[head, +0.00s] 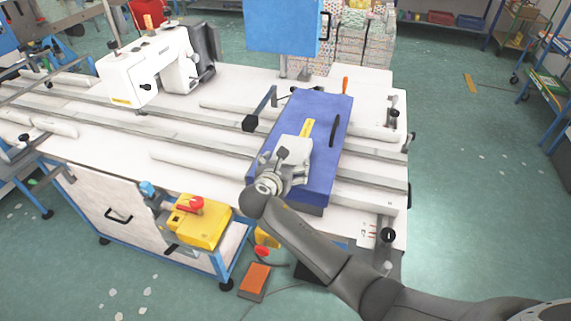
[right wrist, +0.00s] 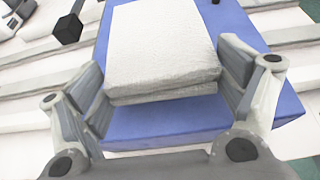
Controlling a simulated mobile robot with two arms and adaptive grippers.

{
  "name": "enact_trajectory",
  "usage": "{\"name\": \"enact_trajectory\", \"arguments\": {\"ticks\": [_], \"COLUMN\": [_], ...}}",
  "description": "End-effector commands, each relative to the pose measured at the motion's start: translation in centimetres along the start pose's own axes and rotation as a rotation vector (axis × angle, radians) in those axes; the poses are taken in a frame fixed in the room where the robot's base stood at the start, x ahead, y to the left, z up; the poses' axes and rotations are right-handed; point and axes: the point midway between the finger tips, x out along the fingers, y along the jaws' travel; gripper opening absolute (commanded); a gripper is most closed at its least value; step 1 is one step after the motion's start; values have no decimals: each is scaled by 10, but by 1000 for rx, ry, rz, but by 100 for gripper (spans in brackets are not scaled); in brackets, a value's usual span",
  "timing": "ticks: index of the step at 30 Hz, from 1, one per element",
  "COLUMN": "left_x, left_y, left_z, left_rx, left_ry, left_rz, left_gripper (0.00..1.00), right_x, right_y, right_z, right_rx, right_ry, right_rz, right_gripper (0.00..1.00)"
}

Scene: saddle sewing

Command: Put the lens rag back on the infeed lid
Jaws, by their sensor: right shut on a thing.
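The lens rag (right wrist: 160,45) is a white, folded, textured cloth between my right gripper's fingers in the right wrist view. In the head view, part of the pale rag (head: 297,146) shows just beyond the gripper. My right gripper (head: 287,163) is shut on the rag, with one finger at each side. Both are over the near left part of the blue infeed lid (head: 325,105); the lid also fills the area below the rag in the wrist view (right wrist: 165,121). I cannot tell whether the rag touches the lid. My left gripper is not in view.
A black handle (head: 335,131) and a yellow strip (head: 308,129) are on the lid. A black clamp block (head: 250,123) stands at its left. A white sewing machine (head: 150,68) is at the far left on the table. A yellow switch box (head: 200,222) hangs at the front.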

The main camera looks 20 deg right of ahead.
Motion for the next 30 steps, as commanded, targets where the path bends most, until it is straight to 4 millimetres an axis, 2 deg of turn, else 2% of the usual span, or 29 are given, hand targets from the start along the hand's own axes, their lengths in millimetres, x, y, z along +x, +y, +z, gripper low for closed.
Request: {"name": "enact_trajectory", "arguments": {"ticks": [7, 25, 26, 28, 30], "left_x": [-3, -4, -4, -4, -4], "left_y": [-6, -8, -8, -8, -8], "left_z": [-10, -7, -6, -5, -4], "left_rx": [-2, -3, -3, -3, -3], "left_ry": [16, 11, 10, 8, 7], "left_rz": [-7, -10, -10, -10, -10], "left_gripper": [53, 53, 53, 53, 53], "right_x": [3, 8, 8, 8, 8], "right_y": [1, 1, 0, 0, 0], "right_z": [-7, -18, -19, -19, -20], "right_rx": [2, 2, 1, 1, 1], "right_ry": [-3, -1, -1, 0, 1], "right_rz": [1, 2, 1, 1, 0], "right_gripper": [62, 62, 90, 99, 100]}}
